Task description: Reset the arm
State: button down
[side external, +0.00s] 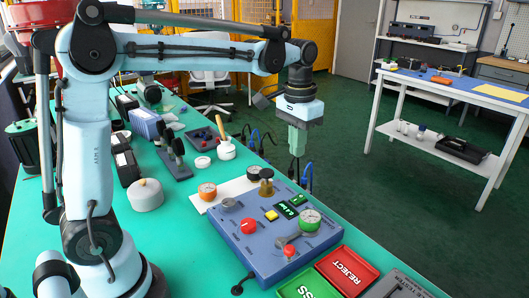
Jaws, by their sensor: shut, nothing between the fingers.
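My arm stands on the green table at the left and reaches out to the right. My gripper (297,150) hangs pointing down, above and behind the far edge of the blue control box. It is shut with nothing held, and it is apart from everything below.
Red REJECT (346,270) and green PASS (308,287) trays sit before the box. Cables hang at the far table edge. A white workbench (450,90) stands away right.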

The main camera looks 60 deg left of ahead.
jog(key=s+d+f+t, duration=0.1)
jog(key=s+f+t, duration=0.1)
jog(key=s, duration=0.4)
jog(key=s+d+f+t, duration=0.1)
jog(key=s+f+t, duration=0.1)
jog(key=s+t, duration=0.3)
jog(key=shift+s+f, duration=0.2)
jog(key=shift+s, duration=0.75)
